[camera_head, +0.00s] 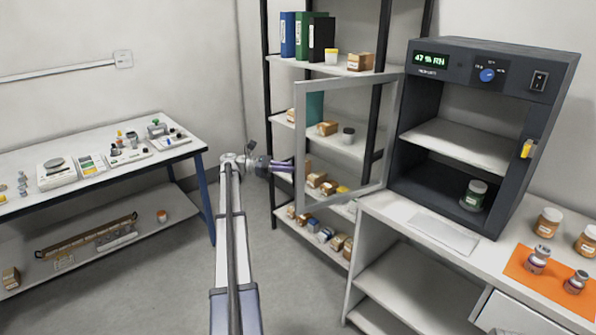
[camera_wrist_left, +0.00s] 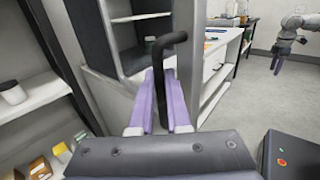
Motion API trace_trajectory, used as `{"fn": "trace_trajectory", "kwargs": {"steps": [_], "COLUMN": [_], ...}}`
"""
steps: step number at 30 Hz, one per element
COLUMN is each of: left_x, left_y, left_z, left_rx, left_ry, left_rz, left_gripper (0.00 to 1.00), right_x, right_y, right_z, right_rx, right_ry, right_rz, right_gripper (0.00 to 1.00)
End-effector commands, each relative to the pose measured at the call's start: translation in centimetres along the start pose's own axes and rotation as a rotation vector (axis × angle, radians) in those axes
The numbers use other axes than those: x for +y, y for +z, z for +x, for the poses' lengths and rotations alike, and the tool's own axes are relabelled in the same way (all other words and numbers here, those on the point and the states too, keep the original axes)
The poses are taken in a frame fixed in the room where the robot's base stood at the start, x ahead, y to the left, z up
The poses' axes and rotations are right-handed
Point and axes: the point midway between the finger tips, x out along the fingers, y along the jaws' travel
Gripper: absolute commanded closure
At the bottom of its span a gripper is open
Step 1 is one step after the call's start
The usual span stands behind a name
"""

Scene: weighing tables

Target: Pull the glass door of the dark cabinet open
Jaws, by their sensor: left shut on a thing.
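The dark cabinet (camera_head: 489,70) stands on the white bench at the right. Its glass door (camera_head: 340,85), with a pale frame, stands swung wide open to the left of the cabinet, so the inside shows. My left gripper (camera_head: 287,167) is at the door's outer edge. In the left wrist view, my left gripper's purple fingers (camera_wrist_left: 160,102) are shut on the black door handle (camera_wrist_left: 170,40). The handle cannot be made out in the head view. My right gripper (camera_wrist_left: 277,62) shows small at the upper right of the left wrist view; its opening is unclear.
A green-labelled jar (camera_head: 474,194) stands inside the cabinet. A dark-framed shelf rack (camera_head: 266,95) with boxes and binders stands behind the door. Jars and an orange mat (camera_head: 521,262) are on the bench at right. The floor (camera_head: 290,275) between bench and left table is clear.

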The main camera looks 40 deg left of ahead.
Motion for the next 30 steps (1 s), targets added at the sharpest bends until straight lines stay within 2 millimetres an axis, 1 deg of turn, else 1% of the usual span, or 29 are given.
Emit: {"fn": "trace_trajectory", "kwargs": {"steps": [1,13,14,21,22,30], "left_x": [0.3,0.64,0.66,0.54,0.51,0.38], "left_y": [-0.04,0.05,0.05,0.03,0.02,-0.01], "left_z": [-0.2,-0.4,-0.41,-0.37,-0.36,-0.38], "left_rx": [0.001,-0.001,-0.001,0.0,0.0,0.0], "left_ry": [0.003,0.008,0.008,0.005,0.005,0.002], "left_rz": [0.0,0.0,0.001,0.0,0.0,0.0], "left_gripper": [1.0,1.0,0.84,0.57,0.56,0.56], "right_x": [0.01,0.0,0.01,0.0,0.0,0.0], "right_y": [0.0,0.0,0.0,0.0,0.0,0.0], "right_z": [0.01,-0.02,-0.02,-0.02,-0.02,0.0], "right_rx": [0.0,0.0,0.0,0.0,0.0,0.0], "right_ry": [0.0,0.0,0.0,0.0,0.0,0.0], "right_rz": [0.0,0.0,0.0,0.0,0.0,0.0], "right_gripper": [0.45,0.45,0.45,0.45,0.45,0.45]}}
